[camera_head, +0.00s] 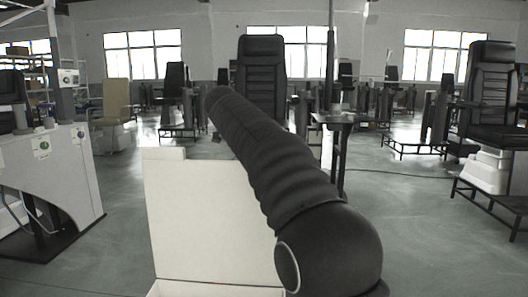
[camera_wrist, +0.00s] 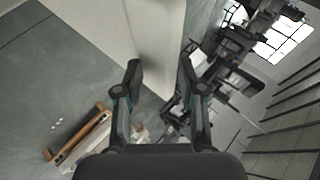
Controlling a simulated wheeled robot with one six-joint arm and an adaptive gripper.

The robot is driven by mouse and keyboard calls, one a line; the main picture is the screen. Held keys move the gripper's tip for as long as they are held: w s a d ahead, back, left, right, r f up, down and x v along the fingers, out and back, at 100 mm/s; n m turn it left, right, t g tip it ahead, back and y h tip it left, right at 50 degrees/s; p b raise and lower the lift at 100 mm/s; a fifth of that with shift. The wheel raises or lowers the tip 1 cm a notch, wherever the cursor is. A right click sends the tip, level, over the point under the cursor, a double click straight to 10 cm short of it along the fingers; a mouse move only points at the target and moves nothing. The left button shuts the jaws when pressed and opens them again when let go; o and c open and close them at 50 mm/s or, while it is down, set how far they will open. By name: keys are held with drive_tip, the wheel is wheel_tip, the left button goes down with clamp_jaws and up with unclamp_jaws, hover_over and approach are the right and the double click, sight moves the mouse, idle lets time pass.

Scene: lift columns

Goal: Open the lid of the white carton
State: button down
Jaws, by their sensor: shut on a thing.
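The white carton (camera_head: 215,286) stands low in front of me in the head view, with only its top edge showing at the bottom of the picture. Its lid (camera_head: 205,220) is a pale panel standing roughly upright above that edge. My dark arm crosses in front of the lid's right part and hides it; my gripper does not show there. In the wrist view my gripper (camera_wrist: 162,68) has its two fingers on either side of a white panel (camera_wrist: 155,28), seemingly the lid, and is shut on it. The carton's inside is hidden.
A white counter (camera_head: 60,170) stands at the left. A black seat (camera_head: 262,70) is behind the lid, and another dark chair (camera_head: 490,95) stands at the right. A small table (camera_head: 340,118) is farther back. Grey floor is open around the carton. A brown wooden piece (camera_wrist: 77,133) shows in the wrist view.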

drive_tip(key=shift+w+f, duration=0.5)
drive_tip(key=shift+f, duration=0.25)
drive_tip(key=shift+d, duration=0.1)
drive_tip(key=c, duration=1.1)
unclamp_jaws()
drive_tip(key=shift+w+d+f+g, duration=0.1)
drive_tip(key=shift+d+g, duration=0.05)
drive_tip(key=shift+g, duration=0.15)
drive_tip(key=shift+r, duration=0.3)
